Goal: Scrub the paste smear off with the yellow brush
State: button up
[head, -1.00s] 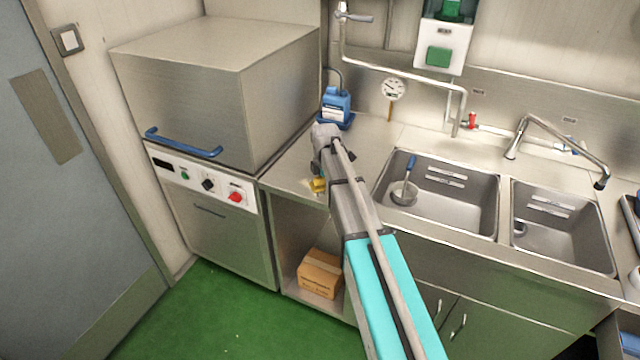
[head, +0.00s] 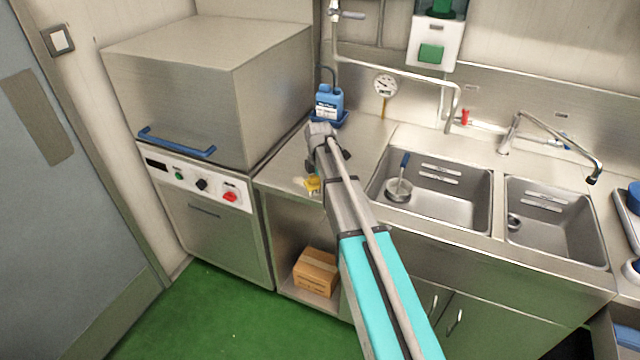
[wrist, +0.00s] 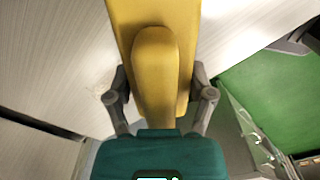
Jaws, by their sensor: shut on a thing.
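The yellow brush (wrist: 155,70) fills the top middle of the wrist view, with its rounded handle towards me. My gripper (wrist: 161,95) is shut on it, one finger on each side. In the head view a small part of the yellow brush (head: 312,185) shows low over the counter near its front edge, left of my arm, which hides most of the gripper. The paste smear (wrist: 101,91) is a faint tan patch on the counter, left of the brush in the wrist view. I cannot tell whether the bristles touch the counter.
A steel hooded machine (head: 205,90) stands left of the counter (head: 290,165). A blue bottle (head: 328,101) stands at the back. A sink basin (head: 445,200) holding a ladle (head: 399,188) lies to the right. A cardboard box (head: 315,272) sits on the shelf below.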

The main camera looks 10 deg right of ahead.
aim_at(291, 180)
jog(key=shift+w+a, duration=1.1)
jog(key=shift+a, duration=0.3)
jog(key=shift+w+a, duration=0.1)
jog(key=shift+w+a, duration=0.5)
jog(key=shift+a, duration=0.2)
jog(key=shift+w+a, duration=0.45)
jog(key=shift+a, duration=0.2)
jog(key=shift+w+a, duration=0.1)
jog(key=shift+w+a, duration=1.05)
jog(key=shift+a, duration=0.25)
jog(key=shift+r+p, duration=3.05)
jog(key=shift+p, duration=0.05)
